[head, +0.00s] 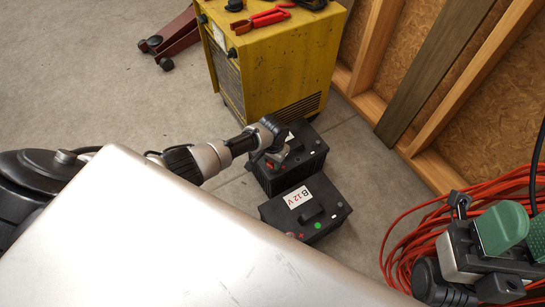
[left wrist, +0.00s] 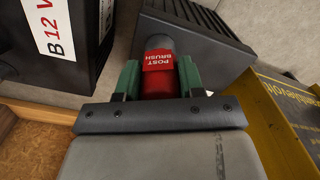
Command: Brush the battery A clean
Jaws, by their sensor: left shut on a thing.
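Battery A (head: 311,157) is a black ribbed box on the concrete floor, its white label partly covered by my left arm. It also shows in the left wrist view (left wrist: 205,38), with its ribbed side. My left gripper (left wrist: 158,80) has green fingers shut on a red post brush (left wrist: 158,58). The brush's far end meets battery A in that view; whether it touches a post is hidden. In the head view my left gripper (head: 276,158) is over battery A's left part. My right gripper (head: 524,228) is at the right edge, its green fingers apart and nothing seen between them.
Battery B (head: 325,203), labelled B 12 V, stands just in front of battery A and shows in the left wrist view (left wrist: 62,45). A yellow machine (head: 270,60) with red-handled tools stands behind. Orange cable (head: 400,240) lies right, near a wooden stud wall (head: 475,85).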

